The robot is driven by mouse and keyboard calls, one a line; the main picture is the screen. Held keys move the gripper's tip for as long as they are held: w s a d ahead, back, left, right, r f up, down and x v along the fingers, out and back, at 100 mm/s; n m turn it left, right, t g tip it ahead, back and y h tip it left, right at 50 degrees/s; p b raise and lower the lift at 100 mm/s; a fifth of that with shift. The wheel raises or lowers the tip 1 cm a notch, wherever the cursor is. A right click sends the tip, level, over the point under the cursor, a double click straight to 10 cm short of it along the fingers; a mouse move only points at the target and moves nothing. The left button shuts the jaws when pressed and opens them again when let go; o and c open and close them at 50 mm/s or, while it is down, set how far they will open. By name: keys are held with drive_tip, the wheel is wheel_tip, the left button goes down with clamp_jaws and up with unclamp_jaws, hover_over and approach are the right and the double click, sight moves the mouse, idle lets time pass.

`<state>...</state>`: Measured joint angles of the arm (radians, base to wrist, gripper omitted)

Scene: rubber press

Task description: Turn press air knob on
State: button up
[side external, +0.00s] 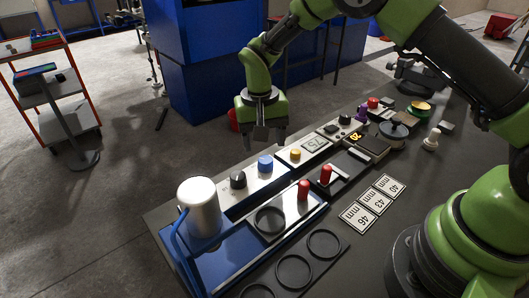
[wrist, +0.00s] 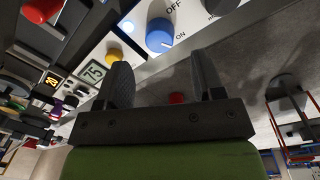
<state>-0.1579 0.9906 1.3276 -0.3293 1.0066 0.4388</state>
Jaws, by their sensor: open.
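A blue knob (side external: 265,163) sits on the white control panel (side external: 262,186), between a black knob (side external: 238,180) and a yellow button (side external: 295,154). In the wrist view the blue knob (wrist: 159,35) has OFF and ON printed beside it; I cannot read a press air label. The yellow button (wrist: 114,55) shows to its left. My gripper (side external: 264,140) is open and empty, its fingers pointing down near the panel's far edge. In the wrist view the gripper (wrist: 163,65) has the blue knob beyond its fingertips, apart from them.
A number display (side external: 314,144) is farther along the panel. A white cylinder (side external: 199,207) stands at the near end of the blue-edged tray. Two red handles (side external: 304,189) (side external: 326,175) rise in front of the panel. Black rings and number cards (side external: 374,202) lie on the table.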

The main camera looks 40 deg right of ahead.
wheel_tip(320, 180, up, 5)
drive_tip(key=shift+a+f, duration=0.1)
drive_tip(key=shift+a, duration=0.05)
wheel_tip(320, 180, up, 9)
drive_tip(key=t, duration=0.2)
hover_over(262, 159)
drive_tip(key=s+d, duration=0.1)
drive_tip(key=s, duration=0.3)
drive_tip(key=s+d+r+t+y, duration=0.1)
drive_tip(key=s+r+t+y, duration=0.1)
drive_tip(key=s+r, duration=0.5)
drive_tip(key=s+r+n+t, duration=0.1)
drive_tip(key=s+t, duration=0.2)
drive_tip(key=s, duration=1)
drive_tip(key=shift+s+d+r+n+t+y, duration=0.15)
drive_tip(key=shift+d+r+n+t+y, duration=0.15)
drive_tip(key=shift+d+r+n, duration=0.15)
